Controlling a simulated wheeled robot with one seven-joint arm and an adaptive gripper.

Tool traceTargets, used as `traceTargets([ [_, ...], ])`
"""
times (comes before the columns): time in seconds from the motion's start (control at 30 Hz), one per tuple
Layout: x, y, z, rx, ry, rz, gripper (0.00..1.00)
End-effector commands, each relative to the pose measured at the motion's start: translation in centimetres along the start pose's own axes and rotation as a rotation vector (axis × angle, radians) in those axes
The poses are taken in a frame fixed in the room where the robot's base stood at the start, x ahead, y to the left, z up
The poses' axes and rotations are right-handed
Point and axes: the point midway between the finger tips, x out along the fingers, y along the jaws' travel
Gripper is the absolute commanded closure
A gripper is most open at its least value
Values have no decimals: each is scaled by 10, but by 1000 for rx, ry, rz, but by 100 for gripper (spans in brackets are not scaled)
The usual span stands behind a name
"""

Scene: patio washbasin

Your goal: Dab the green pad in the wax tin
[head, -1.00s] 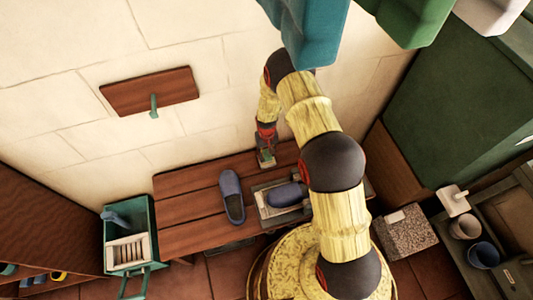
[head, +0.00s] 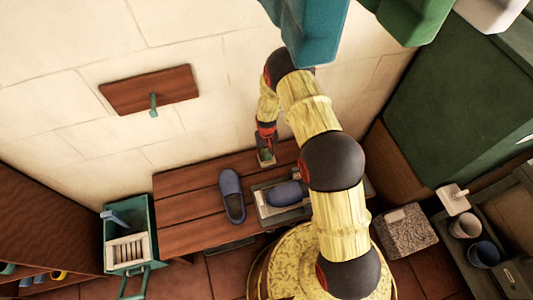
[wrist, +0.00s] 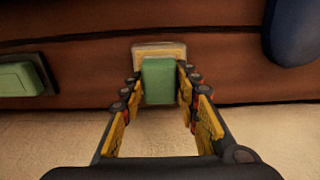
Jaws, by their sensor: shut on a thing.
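My gripper (wrist: 158,85) is shut on a green block with a pale tan underside, which I take for the green pad (wrist: 158,80). It is held between the fingers over the brown bench planks, close to the wall. Whether its underside touches anything is hidden. In the head view my gripper (head: 266,150) is at the bench's back edge, with the pad (head: 267,157) small below it. A second green block on a dark base (wrist: 22,77) lies at the left of the wrist view. I cannot identify the wax tin with certainty.
The slatted wooden bench (head: 190,206) carries a blue clog (head: 231,195) and a tray (head: 261,208) with another blue clog (head: 287,194). A green caddy (head: 147,222) stands left. A wall board with a peg (head: 130,92) hangs above. A stone block (head: 408,232) is right.

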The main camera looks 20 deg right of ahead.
Motion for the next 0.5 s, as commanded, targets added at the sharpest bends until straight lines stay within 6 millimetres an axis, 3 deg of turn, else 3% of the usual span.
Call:
traceTargets([
  [0.5, 6, 0, 0, 0, 0, 0, 89],
])
